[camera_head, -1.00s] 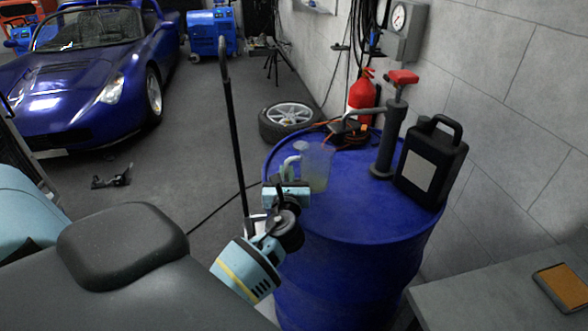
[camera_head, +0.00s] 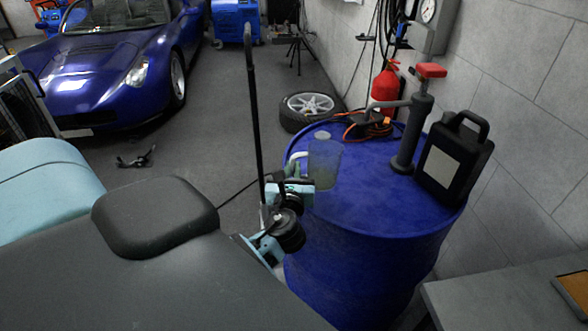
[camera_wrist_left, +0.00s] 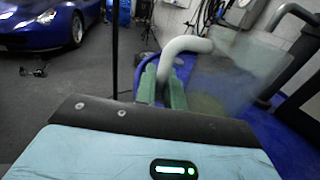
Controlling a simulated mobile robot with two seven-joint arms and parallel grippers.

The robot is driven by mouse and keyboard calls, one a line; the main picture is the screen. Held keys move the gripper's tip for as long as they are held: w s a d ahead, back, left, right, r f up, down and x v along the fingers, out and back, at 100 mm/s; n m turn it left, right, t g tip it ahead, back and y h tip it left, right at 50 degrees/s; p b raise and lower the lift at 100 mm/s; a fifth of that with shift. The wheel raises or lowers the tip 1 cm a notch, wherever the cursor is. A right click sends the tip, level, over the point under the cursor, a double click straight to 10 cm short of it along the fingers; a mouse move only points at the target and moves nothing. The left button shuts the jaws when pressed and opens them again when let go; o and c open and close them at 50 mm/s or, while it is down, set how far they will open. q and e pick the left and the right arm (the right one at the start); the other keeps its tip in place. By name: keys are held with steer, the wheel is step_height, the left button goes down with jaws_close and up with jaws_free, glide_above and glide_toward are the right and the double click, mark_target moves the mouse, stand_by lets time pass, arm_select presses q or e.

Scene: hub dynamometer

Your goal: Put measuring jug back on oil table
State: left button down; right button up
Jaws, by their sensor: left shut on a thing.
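The clear measuring jug (camera_head: 325,165) with a pale handle (camera_head: 293,160) is upright over the left part of the blue drum's top (camera_head: 365,205). I cannot tell if its base touches the drum. Its lower part looks greenish, as if holding liquid. My left gripper (camera_head: 291,178) is shut on the handle from the near left side. In the left wrist view the green fingers (camera_wrist_left: 163,88) close around the handle's lower end, with the jug (camera_wrist_left: 235,75) to their right. My right gripper is out of view.
A hand pump (camera_head: 411,135) and a black canister (camera_head: 454,160) stand on the drum's right part. An orange cable (camera_head: 372,128) lies at its back. A tall black pole (camera_head: 254,120) rises left of the jug. A grey table (camera_head: 500,300) is at the lower right.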

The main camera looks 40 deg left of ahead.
arm_select(q)
steer(key=s+d+r+m+t+h, duration=0.1)
steer(key=s+d+h, duration=0.4)
steer(key=d, duration=0.5)
steer(key=s+d+r+m+t+h, duration=0.1)
steer(key=s+d+m+t+h, duration=0.1)
steer(key=s+d+m+h, duration=0.4)
steer(key=d, duration=0.4)
steer(key=shift+s+d+r+m+t, duration=0.3)
steer(key=shift+s+d+r+t, duration=0.05)
steer(key=shift+d+t, duration=0.05)
steer(key=shift+a, duration=0.1)
